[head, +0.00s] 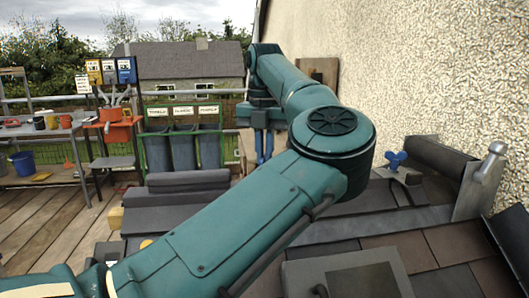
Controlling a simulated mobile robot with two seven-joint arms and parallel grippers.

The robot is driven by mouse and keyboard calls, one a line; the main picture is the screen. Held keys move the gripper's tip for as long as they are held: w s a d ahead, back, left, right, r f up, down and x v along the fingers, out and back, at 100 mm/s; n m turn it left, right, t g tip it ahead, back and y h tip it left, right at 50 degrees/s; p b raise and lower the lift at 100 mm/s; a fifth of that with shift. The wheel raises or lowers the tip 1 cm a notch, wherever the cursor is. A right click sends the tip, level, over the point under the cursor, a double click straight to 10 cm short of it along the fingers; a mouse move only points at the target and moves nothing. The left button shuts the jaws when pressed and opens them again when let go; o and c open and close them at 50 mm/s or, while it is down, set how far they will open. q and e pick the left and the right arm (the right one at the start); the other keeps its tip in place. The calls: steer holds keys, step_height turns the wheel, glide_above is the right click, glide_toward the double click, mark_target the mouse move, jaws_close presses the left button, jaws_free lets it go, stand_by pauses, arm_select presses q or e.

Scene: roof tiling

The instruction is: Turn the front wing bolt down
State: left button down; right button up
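A blue wing bolt (397,159) stands on a grey clamp plate at the right, near the wall. I cannot tell from this view whether it is the front one, and my arm hides much of the roof's middle. My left arm crosses the picture from the lower left. Its gripper (264,158) hangs pointing down at the upper middle, far to the left of the wing bolt. Its two blue fingers show a narrow gap with nothing seen between them. My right gripper is not in view.
Dark roof tiles (445,243) and a grey metal strip (365,222) lie at the right, with an upright metal bracket (480,180). A rough wall (430,70) rises behind. Grey bins (182,148) and a workbench (45,133) stand at the left beyond the plank deck (60,235).

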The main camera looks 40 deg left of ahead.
arm_select(q)
steer(key=m+b, duration=0.1)
steer(key=m, duration=0.4)
steer(key=shift+r+m, duration=0.1)
steer(key=shift+m, duration=0.2)
steer(key=m, duration=0.2)
steer(key=shift+m+b, duration=0.3)
steer(key=shift+b, duration=0.05)
steer(key=shift+r+m, duration=0.1)
steer(key=shift+m, duration=0.8)
steer(key=shift+m+b, duration=0.4)
steer(key=shift+m, duration=1)
steer(key=m+b, duration=0.1)
steer(key=m, duration=0.1)
steer(key=shift+a+m, duration=0.1)
steer(key=shift+m, duration=0.3)
steer(key=shift+m+b, duration=0.4)
steer(key=shift+m, duration=0.2)
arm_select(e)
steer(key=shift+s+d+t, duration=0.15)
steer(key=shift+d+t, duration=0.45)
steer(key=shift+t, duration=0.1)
arm_select(q)
steer(key=shift+r+m, duration=0.1)
steer(key=shift+m, duration=0.2)
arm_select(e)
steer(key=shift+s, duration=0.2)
